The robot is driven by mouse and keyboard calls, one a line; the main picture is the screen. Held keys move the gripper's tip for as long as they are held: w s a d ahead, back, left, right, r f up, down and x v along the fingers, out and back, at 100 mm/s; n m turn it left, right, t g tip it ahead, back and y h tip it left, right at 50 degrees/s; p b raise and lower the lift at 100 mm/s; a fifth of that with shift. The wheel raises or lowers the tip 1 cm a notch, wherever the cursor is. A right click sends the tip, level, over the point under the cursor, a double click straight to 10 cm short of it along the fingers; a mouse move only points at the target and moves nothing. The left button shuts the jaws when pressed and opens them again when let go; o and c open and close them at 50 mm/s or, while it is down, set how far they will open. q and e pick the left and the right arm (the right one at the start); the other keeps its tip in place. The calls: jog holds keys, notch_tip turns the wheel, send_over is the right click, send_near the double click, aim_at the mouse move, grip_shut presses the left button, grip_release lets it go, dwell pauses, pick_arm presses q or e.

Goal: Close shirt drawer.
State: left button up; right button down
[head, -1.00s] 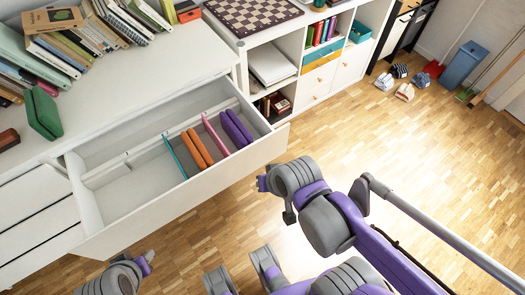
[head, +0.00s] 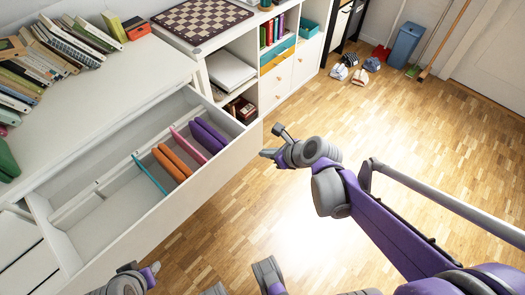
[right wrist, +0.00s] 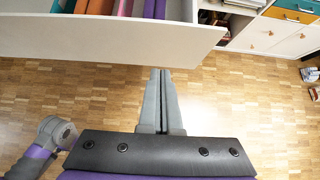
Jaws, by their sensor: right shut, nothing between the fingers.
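The white shirt drawer (head: 218,176) stands pulled out from the white dresser in the head view. Inside are folded shirts: purple (head: 208,136), pink (head: 189,146), orange (head: 171,163) and teal (head: 150,176). The drawer's front panel also shows across the top of the right wrist view (right wrist: 110,40). My right gripper (head: 267,154) is shut and empty, in front of the drawer near its right end. In the right wrist view its fingers (right wrist: 160,75) point at the panel's lower edge; contact cannot be told. My left gripper (head: 152,269) is at the lower edge, its fingers unclear.
Books (head: 60,45) and a chessboard (head: 200,20) lie on top of the furniture. An open shelf unit (head: 203,78) stands right of the drawer. Shoes (head: 355,75) and a blue bin (head: 405,45) are at the back.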

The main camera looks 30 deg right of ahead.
aim_at(239, 146)
jog(key=b+x, duration=0.1)
jog(key=x, duration=0.2)
jog(key=w+r+x, duration=0.1)
jog(key=x, duration=0.3)
jog(key=b+x, duration=0.1)
jog(key=x, duration=0.2)
jog(key=shift+w+a+r+b, duration=0.1)
jog(key=shift+w+a+b, duration=0.25)
jog(key=shift+w+a, duration=0.15)
jog(key=shift+w, duration=0.25)
jog(key=shift+w, duration=0.1)
